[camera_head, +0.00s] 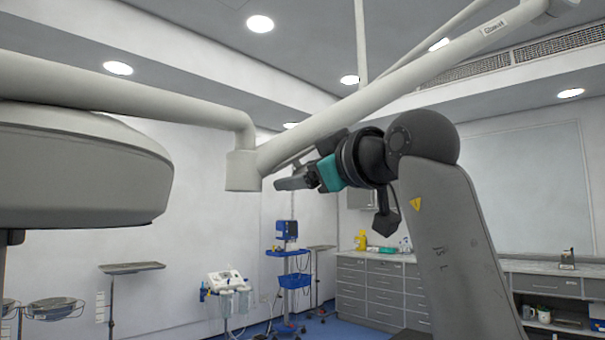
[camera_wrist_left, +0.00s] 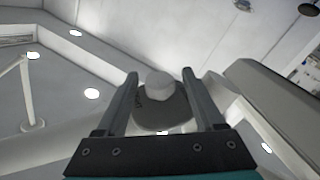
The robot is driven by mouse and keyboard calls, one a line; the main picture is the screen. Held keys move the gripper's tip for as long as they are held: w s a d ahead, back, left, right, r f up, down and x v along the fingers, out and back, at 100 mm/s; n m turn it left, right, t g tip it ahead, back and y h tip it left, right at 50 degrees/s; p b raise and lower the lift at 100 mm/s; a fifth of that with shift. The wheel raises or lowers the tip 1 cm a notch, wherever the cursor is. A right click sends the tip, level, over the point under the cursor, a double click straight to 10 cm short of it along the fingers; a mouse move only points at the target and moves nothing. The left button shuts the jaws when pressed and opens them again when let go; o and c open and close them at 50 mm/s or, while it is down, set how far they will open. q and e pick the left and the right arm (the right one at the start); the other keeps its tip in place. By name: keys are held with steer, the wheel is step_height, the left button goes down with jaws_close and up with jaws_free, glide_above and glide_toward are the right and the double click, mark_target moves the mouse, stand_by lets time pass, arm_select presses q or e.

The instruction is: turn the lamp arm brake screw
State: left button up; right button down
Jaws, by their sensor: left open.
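The pale lamp arm runs in from the left and ends in a short vertical joint (camera_head: 243,170), where a long slanting tube (camera_head: 390,95) meets it. My left gripper (camera_head: 282,184) points left, close to the right side of this joint. In the left wrist view my left gripper (camera_wrist_left: 161,76) is open, with a finger on each side of a small pale round knob (camera_wrist_left: 160,84), apparently the brake screw. A darker grey rounded joint (camera_wrist_left: 165,112) lies behind the knob. I cannot tell whether the fingers touch the knob. The knob is not distinguishable in the head view.
The large lamp head (camera_head: 80,170) hangs at the left. Drawer cabinets (camera_head: 385,290) stand along the back wall, with a blue trolley (camera_head: 288,265) and a small tray stand (camera_head: 132,268) to their left. The space below the joint looks open.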

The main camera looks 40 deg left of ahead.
arm_select(q)
jaws_close()
stand_by(0.6)
